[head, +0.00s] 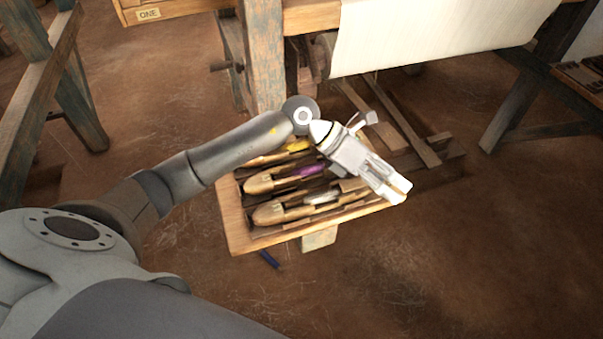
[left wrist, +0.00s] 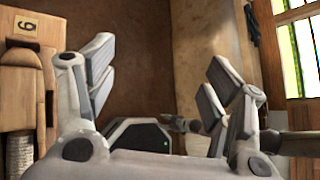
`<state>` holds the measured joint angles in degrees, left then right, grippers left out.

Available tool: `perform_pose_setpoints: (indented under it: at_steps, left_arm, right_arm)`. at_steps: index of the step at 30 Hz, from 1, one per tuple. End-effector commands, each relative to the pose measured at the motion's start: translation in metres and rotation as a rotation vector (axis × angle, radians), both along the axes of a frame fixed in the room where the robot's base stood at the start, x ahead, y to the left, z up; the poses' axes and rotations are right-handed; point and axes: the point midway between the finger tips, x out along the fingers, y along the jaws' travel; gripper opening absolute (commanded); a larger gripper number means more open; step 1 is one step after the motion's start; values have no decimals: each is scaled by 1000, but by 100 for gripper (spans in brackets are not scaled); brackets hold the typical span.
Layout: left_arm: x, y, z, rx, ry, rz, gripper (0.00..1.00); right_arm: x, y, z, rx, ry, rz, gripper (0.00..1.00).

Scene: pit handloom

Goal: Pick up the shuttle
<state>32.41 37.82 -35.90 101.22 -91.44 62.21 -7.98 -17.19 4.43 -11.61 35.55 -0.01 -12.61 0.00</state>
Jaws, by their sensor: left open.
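Several wooden shuttles lie side by side in a shallow wooden tray (head: 238,232). The nearest shuttle (head: 268,214) carries pale thread, the middle shuttle (head: 259,184) purple thread, and the farther one yellow thread (head: 297,145). My left gripper (head: 398,190) is above the tray's right end in the head view, pointing down and right, and hides the shuttles' right ends there. In the left wrist view its fingers (left wrist: 160,82) are spread apart with nothing between them; no shuttle shows in that view. My right gripper is not in view.
The loom's worn post (head: 262,55) and white cloth (head: 435,30) stand behind the tray. A wooden trestle (head: 75,95) is at the left, and a bench (head: 540,90) at the right. The floor in front right is clear.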

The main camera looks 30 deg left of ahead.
Motion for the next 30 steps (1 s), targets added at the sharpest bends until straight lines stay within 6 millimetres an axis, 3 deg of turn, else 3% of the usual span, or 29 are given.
perform_pose_setpoints:
  at_steps: [3, 5, 9, 12, 15, 18, 24, 30]
  left_arm:
    - [13, 68, -29, 332, 11, -45, 75]
    - [16, 106, -37, 484, 33, -54, 75]
    - [20, 184, -38, 763, 105, -45, 75]
    - [18, 221, -33, 887, 154, -30, 75]
    - [16, 241, -29, 954, 185, -19, 75]
    - [14, 249, -36, 980, 202, -16, 75]
    - [13, 249, -68, 981, 204, -16, 75]
    - [14, 249, -84, 979, 199, -17, 75]
  right_arm:
    - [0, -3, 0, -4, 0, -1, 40]
    - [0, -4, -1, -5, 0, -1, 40]
    - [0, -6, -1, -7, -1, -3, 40]
    - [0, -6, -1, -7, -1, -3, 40]
    - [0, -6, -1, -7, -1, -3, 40]
    - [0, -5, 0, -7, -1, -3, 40]
    - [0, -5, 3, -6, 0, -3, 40]
    - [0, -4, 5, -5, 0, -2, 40]
